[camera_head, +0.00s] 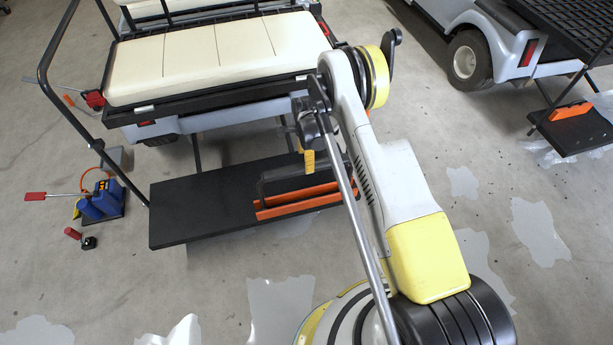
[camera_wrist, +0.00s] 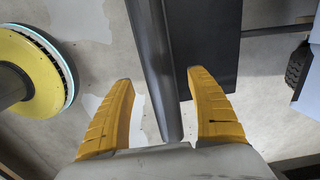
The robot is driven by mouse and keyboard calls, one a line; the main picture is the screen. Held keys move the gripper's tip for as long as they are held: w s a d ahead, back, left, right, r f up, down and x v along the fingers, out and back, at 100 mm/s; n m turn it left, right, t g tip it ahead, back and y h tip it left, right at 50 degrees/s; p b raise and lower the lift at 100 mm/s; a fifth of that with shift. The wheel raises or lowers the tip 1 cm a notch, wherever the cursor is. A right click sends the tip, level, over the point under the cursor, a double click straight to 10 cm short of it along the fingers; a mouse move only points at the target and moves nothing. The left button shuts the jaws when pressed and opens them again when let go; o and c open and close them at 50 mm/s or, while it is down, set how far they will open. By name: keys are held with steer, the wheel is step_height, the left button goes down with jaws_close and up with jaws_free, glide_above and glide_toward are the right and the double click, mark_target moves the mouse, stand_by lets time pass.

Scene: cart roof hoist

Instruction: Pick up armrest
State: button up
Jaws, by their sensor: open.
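The armrest, a long black bar (camera_head: 278,183), rests by orange rails (camera_head: 285,208) on the right part of a low black platform (camera_head: 195,212) in the head view. My gripper (camera_head: 309,160) is just above it, with one yellow finger showing and the rest hidden by the arm. In the wrist view my gripper's two yellow fingers (camera_wrist: 162,112) are spread wide and hold nothing. A long dark bar (camera_wrist: 160,70) shows between them and looks like the armrest. I cannot tell how far it is below the fingertips.
The cart's cream bench seat (camera_head: 205,58) stands behind the platform, with a black frame post (camera_head: 75,112) at left. A blue jack (camera_head: 101,200) and red-handled tools lie on the floor at left. Another cart (camera_head: 480,45) is at upper right. Floor in front is mostly clear.

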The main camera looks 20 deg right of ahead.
step_height(320, 180, down, 5)
steer(key=shift+d+r+b, duration=0.1)
steer(key=shift+d+b, duration=0.05)
steer(key=shift+b, duration=1.1)
steer(key=shift+r, duration=0.1)
jaws_close()
